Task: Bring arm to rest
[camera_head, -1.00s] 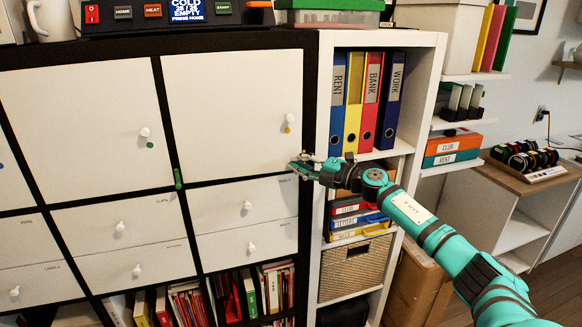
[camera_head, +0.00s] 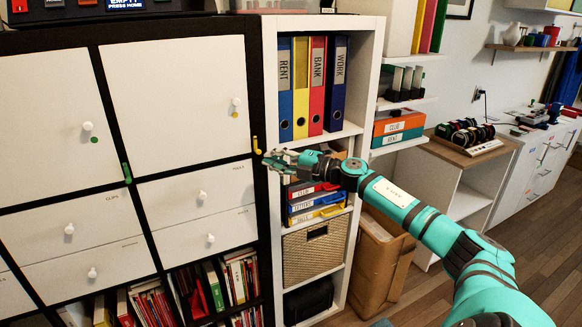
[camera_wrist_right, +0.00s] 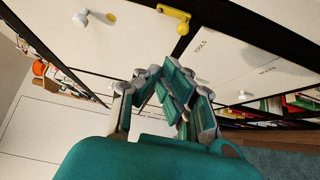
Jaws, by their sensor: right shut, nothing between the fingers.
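My right arm reaches in from the lower right in the head view, in teal and grey. Its gripper (camera_head: 274,160) is shut and empty, in front of the right edge of the black-framed cabinet (camera_head: 257,90), just below a yellow hook (camera_head: 256,145). In the right wrist view the gripper's fingers (camera_wrist_right: 172,85) are folded together with nothing between them. The yellow hook also shows there (camera_wrist_right: 176,18), beyond the fingers. I cannot tell the exact gap between gripper and cabinet. My left gripper is in neither view.
A white shelf (camera_head: 361,80) with binders (camera_head: 310,85), drawer trays (camera_head: 315,205) and a wicker basket (camera_head: 313,248) stands beside the cabinet. A cardboard box (camera_head: 378,265) is on the floor under my forearm. Wooden floor (camera_head: 545,225) is open at the right.

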